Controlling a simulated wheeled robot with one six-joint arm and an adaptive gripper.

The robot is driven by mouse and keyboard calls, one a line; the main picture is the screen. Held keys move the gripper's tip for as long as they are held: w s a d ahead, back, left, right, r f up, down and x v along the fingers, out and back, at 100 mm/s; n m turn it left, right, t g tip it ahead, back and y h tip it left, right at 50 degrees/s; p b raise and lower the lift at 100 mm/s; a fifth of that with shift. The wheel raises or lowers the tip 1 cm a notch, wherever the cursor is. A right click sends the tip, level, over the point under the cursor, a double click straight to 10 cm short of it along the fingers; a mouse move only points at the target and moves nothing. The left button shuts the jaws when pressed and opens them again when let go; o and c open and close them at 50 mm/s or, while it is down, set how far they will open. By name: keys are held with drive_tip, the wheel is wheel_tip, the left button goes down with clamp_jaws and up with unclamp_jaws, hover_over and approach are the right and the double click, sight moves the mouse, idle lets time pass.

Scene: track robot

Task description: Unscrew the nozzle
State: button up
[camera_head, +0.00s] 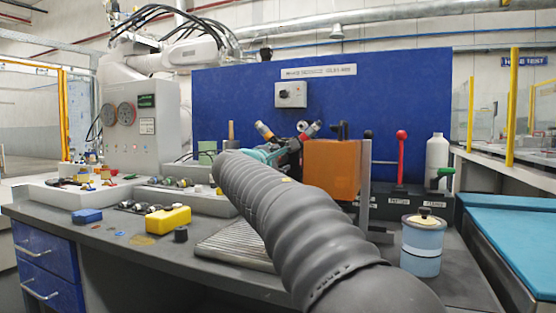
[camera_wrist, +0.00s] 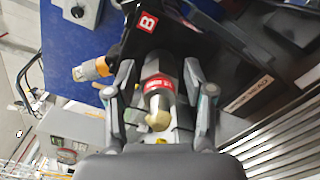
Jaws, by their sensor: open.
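A dark torch-like body with a red band (camera_wrist: 158,84) ends in a brass-coloured nozzle (camera_wrist: 158,118), seen in the wrist view. My gripper (camera_wrist: 158,74) is open, with one finger on each side of this body. Gaps show between the fingers and the body, so nothing is clamped. In the head view my gripper (camera_head: 276,151) is partly hidden by my grey-sleeved arm, beside the red-collared torch (camera_head: 310,130). The brass nozzle cannot be made out in that view. A second torch with an orange collar (camera_head: 264,130) stands to the left; it also shows in the wrist view (camera_wrist: 92,70).
An orange box (camera_head: 332,170) stands just right of my gripper, with a red-knobbed lever (camera_head: 401,150) beyond it. A blue panel (camera_head: 230,95) closes the back. A yellow block (camera_head: 168,219), a blue block (camera_head: 87,216) and a lidded jar (camera_head: 422,248) are on the bench.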

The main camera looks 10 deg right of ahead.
drive_tip(key=shift+s, duration=0.1)
drive_tip(key=shift+b+v, duration=0.4)
drive_tip(key=shift+v, duration=0.45)
drive_tip(key=shift+f, duration=0.1)
drive_tip(key=shift+m+b, duration=0.8)
drive_tip(key=shift+b, duration=0.1)
drive_tip(key=shift+m+b, duration=2.75)
drive_tip(key=shift+m, duration=0.55)
drive_tip(key=m+b, duration=0.1)
drive_tip(key=m, duration=0.1)
drive_tip(key=shift+m+b, duration=0.3)
drive_tip(key=shift+b, duration=0.1)
drive_tip(key=shift+m, duration=0.6)
drive_tip(key=shift+b, duration=0.3)
